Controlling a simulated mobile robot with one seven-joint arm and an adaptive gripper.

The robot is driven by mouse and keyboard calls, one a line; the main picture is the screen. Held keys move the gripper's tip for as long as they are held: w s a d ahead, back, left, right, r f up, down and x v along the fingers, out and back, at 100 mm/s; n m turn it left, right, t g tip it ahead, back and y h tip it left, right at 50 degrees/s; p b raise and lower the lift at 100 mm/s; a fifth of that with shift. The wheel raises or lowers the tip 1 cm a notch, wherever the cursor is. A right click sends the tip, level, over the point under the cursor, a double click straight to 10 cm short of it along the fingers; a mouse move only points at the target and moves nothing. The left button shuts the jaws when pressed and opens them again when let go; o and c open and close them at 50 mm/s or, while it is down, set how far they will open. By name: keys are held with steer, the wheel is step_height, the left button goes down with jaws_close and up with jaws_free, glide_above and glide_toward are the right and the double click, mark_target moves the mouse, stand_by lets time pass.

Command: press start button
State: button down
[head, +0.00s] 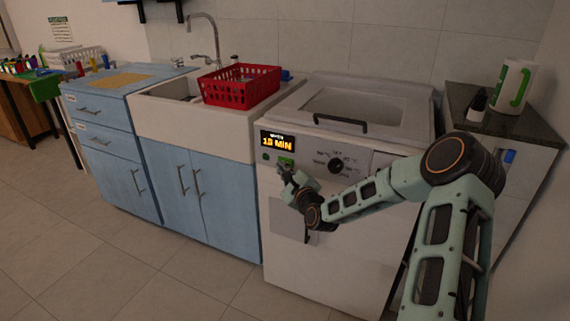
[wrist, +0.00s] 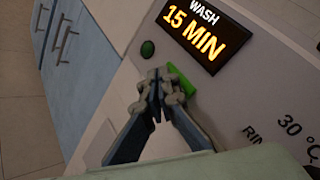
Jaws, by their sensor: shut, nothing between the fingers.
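The white washing machine (head: 345,245) has a lit display (head: 278,141) on its front panel; in the wrist view the display (wrist: 205,30) reads "WASH 15 MIN". Below the display is a bright green button (wrist: 183,80), partly hidden behind my fingertips; it also shows in the head view (head: 286,161). A small round dark green button or light (wrist: 147,49) sits to its left. My gripper (wrist: 160,84) is shut and empty, its tips right at the bright green button. I cannot tell whether they touch. In the head view my gripper (head: 286,173) is at the panel.
A dark dial (head: 336,165) with printed settings is right of the green button. The machine's lid has a dark handle (head: 341,122). A red basket (head: 241,87) stands on the sink (head: 160,118) at left. A dark counter (head: 470,98) is at right. The floor in front is clear.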

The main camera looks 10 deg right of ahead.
steer(key=shift+w+d, duration=0.4)
steer(key=shift+w, duration=0.1)
stand_by(0.7)
steer(key=shift+s, duration=0.1)
steer(key=shift+s+a, duration=0.45)
steer(key=shift+s, duration=0.15)
steer(key=s+a, duration=0.1)
steer(key=s, duration=0.1)
steer(key=s+a, duration=0.2)
stand_by(0.6)
stand_by(0.4)
